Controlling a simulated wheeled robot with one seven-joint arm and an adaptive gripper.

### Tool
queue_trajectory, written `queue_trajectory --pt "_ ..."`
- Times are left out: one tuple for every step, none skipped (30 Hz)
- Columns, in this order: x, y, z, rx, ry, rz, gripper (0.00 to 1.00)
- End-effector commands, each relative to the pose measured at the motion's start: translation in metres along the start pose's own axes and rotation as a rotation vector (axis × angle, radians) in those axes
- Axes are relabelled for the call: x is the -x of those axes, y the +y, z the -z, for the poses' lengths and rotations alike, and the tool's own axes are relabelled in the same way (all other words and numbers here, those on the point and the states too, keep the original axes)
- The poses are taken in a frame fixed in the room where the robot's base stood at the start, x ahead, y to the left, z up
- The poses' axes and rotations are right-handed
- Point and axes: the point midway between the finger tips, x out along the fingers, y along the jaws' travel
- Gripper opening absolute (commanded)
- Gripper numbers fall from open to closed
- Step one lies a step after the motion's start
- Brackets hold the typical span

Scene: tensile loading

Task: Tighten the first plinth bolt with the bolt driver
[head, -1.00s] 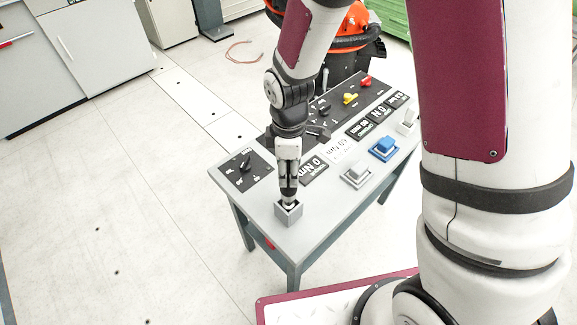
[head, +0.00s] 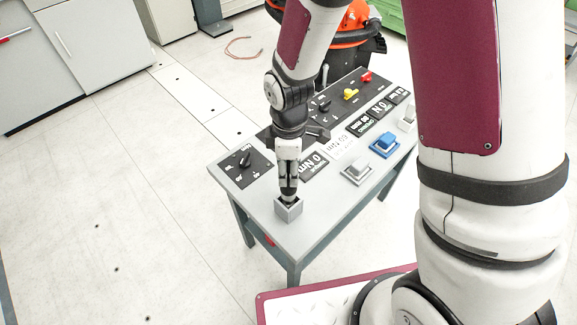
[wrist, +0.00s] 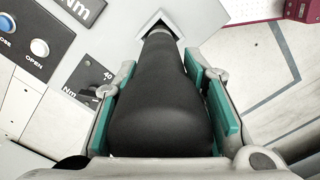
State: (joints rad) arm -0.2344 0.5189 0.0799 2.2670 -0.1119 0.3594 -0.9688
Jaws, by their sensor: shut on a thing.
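My gripper (head: 287,180) points down over the near-left end of the grey bench. It is shut on the bolt driver (wrist: 160,88), whose thick black handle fills the middle of the wrist view between the green finger pads. The driver's lower end is at a small grey square holder (head: 290,212), seemingly inside its opening. How deep it sits is hard to tell. I cannot make out a plinth bolt in either view.
Floor to the left is clear.

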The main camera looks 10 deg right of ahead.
Motion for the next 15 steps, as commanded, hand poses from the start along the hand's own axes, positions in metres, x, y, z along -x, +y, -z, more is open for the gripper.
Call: queue_trajectory --pt "0.0005 0.0004 0.0004 0.000 0.001 -0.002 0.00" --pt "0.0005 0.0004 0.0003 0.000 0.001 -0.002 0.00" --pt "0.0005 0.0004 0.0003 0.000 0.001 -0.002 0.00" --pt "0.0005 0.0004 0.0003 0.000 0.001 -0.002 0.00" --pt "0.0005 0.0004 0.0003 0.000 0.001 -0.002 0.00" --pt "0.0006 0.0004 0.0003 0.000 0.001 -0.002 0.00" --pt "0.0006 0.0004 0.0003 0.000 0.001 -0.002 0.00" --pt "0.0006 0.0004 0.0003 0.000 0.001 -0.002 0.00" --pt "0.0006 0.0004 0.0003 0.000 0.001 -0.002 0.00" --pt "0.0006 0.0004 0.0003 0.000 0.001 -0.002 0.00" --pt "0.0006 0.0004 0.0003 0.000 0.001 -0.002 0.44" --pt "0.0006 0.0004 0.0003 0.000 0.001 -0.002 0.53" --pt "0.0005 0.0004 0.0003 0.000 0.001 -0.002 0.60" --pt "0.0005 0.0003 0.0003 0.000 0.001 -0.002 0.61" --pt "0.0004 0.0003 0.0002 0.000 0.001 -0.001 0.61"
